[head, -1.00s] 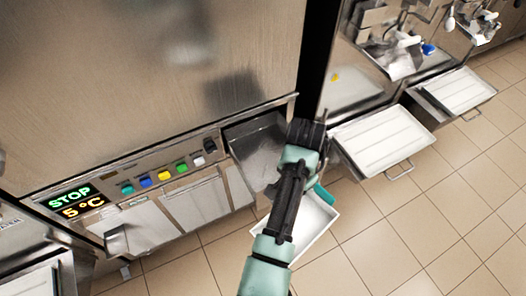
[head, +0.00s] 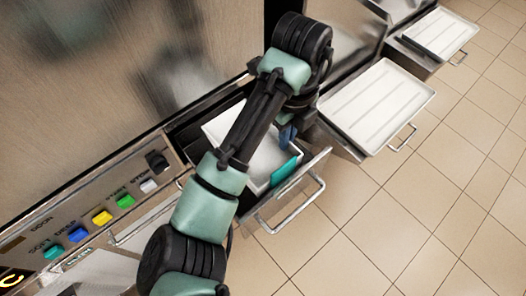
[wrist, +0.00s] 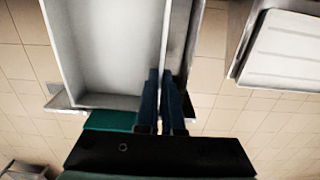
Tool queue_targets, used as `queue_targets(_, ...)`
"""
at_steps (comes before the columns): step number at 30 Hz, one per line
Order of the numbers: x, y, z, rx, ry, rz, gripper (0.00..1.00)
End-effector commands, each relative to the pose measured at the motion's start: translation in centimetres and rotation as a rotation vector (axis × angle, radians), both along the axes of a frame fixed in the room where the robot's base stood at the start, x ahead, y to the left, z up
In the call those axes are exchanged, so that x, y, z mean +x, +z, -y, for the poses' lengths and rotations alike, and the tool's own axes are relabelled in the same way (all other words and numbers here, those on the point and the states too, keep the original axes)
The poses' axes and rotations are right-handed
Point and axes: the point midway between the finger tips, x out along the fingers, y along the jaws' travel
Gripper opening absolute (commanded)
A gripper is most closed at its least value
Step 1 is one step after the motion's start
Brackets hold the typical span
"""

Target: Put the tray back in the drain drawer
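The white tray (head: 262,160) is a shallow rectangular pan, partly hidden behind my arm in the head view. It lies within the outline of the open metal drain drawer (head: 318,163), behind the drawer's front handle. I cannot tell whether it rests on the drawer floor or hangs just above it. My gripper (head: 287,138) is at the tray's right side. In the wrist view the two blue fingers (wrist: 161,100) are close together with the tray's right wall between them. The tray (wrist: 105,45) fills the upper left there, with the drawer's metal side just to its right.
A neighbouring drawer with a white ribbed tray (head: 378,105) stands open to the right, with another (head: 440,33) beyond it. The freezer's button panel (head: 100,216) is at left. The tiled floor (head: 440,190) in front is clear.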

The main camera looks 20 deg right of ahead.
Motion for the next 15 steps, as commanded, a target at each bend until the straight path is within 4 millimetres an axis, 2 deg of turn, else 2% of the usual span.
queue_targets(1, -0.2, -2.4, 0.1, -0.002, 0.001, -0.006, 0.00)
queue_targets(6, -0.1, -6.3, 0.0, 0.000, 0.004, -0.003, 0.00)
queue_targets(10, 0.0, -8.2, 0.0, 0.001, 0.004, -0.001, 0.00)
queue_targets(15, 0.4, -9.0, -0.2, 0.003, 0.005, 0.001, 0.00)
